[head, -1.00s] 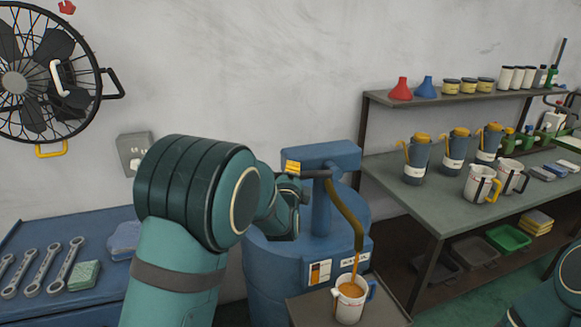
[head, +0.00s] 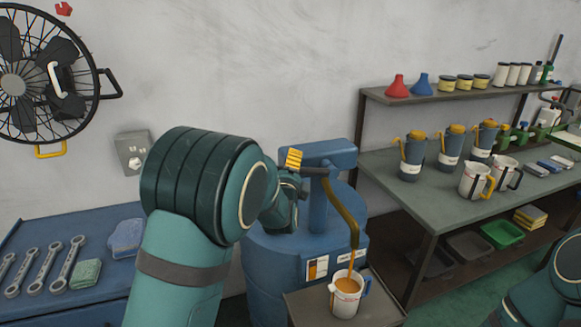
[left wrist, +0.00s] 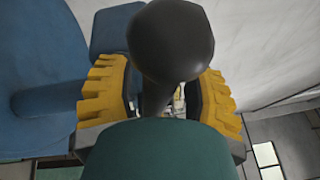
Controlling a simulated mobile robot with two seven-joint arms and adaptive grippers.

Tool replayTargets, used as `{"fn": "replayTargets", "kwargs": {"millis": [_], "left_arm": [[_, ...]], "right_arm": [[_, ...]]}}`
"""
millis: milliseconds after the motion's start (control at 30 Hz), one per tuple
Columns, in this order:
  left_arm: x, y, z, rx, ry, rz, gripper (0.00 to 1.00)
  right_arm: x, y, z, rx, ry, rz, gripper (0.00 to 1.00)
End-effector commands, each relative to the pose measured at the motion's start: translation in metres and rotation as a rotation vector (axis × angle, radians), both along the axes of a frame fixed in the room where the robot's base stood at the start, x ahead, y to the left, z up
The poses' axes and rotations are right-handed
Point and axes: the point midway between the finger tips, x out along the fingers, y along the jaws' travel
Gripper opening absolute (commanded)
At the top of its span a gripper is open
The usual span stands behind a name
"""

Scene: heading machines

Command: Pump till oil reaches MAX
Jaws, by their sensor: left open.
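A blue oil drum (head: 272,270) with a blue pump head (head: 328,152) stands at the centre. Its curved brown spout (head: 342,212) runs amber oil into a white jug (head: 345,303) with a blue handle. Oil shows inside the jug; the MAX mark is too small to read. My left gripper (head: 293,160) is at the pump's dark lever (head: 313,171). In the left wrist view its yellow fingers stand apart on either side of the lever's black knob (left wrist: 172,40); contact cannot be told. My right gripper is not in view.
The jug stands on a small brown stand (head: 375,310). A blue bench (head: 40,260) with wrenches and a sponge is at left. A grey workbench (head: 425,200) at right holds oil cans and two jugs. A fan (head: 40,80) hangs on the wall.

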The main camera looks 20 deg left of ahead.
Motion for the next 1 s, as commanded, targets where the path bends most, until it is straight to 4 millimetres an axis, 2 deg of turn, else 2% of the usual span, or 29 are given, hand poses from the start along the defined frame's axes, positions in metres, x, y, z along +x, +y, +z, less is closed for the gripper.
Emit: {"fn": "replayTargets", "kwargs": {"millis": [133, 267, 700, 833, 1000], "left_arm": [[-0.004, -0.001, 0.000, 0.000, 0.000, 0.000, 0.52], [-0.018, -0.003, -0.001, -0.002, 0.001, 0.000, 0.52], [-0.100, -0.016, -0.008, -0.002, 0.001, -0.002, 0.52], [-0.113, -0.017, -0.009, -0.001, 0.001, -0.001, 0.52], [-0.118, -0.018, -0.009, 0.000, 0.001, 0.000, 0.52]], "right_arm": [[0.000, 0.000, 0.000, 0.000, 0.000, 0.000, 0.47], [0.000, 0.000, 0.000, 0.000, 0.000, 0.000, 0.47], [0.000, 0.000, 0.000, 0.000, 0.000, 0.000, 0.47], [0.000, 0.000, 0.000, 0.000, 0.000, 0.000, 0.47], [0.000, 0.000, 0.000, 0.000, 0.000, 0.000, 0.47]]}}
